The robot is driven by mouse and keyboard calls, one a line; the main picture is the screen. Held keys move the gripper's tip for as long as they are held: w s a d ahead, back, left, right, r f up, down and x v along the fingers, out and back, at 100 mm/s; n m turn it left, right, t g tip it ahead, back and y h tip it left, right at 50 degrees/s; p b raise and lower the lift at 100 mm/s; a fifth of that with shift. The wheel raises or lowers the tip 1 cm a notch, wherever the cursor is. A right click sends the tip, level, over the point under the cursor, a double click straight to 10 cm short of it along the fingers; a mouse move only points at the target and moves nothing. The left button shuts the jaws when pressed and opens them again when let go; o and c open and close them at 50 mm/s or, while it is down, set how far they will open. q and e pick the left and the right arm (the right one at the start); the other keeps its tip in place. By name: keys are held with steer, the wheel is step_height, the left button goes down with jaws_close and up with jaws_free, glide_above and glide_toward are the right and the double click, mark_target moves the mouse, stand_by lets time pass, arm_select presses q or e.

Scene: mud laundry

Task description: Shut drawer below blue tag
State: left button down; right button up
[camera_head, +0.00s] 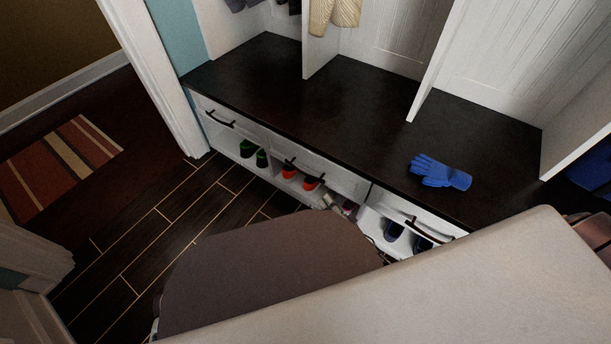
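A dark-topped white bench unit runs diagonally across the head view, with a row of drawers under its top. The left drawer (243,126) has a dark bar handle, and its front looks flush. The middle drawer (325,172) also has a dark handle and looks flush. The right drawer (440,226) is partly hidden behind my arm; I cannot tell whether it stands out. A blue glove (440,172) lies on the bench top above the right drawer. I see no clear blue tag. My arm parts fill the lower foreground.
Open cubbies under the drawers hold green, red and dark blue shoes (392,230). White dividers (435,65) rise from the bench top (270,85). A striped rug (65,160) lies at the left. The dark tiled floor (150,235) before the unit's left part is clear.

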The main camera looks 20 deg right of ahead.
mark_target(306, 173)
steer(key=shift+w, duration=0.1)
stand_by(0.3)
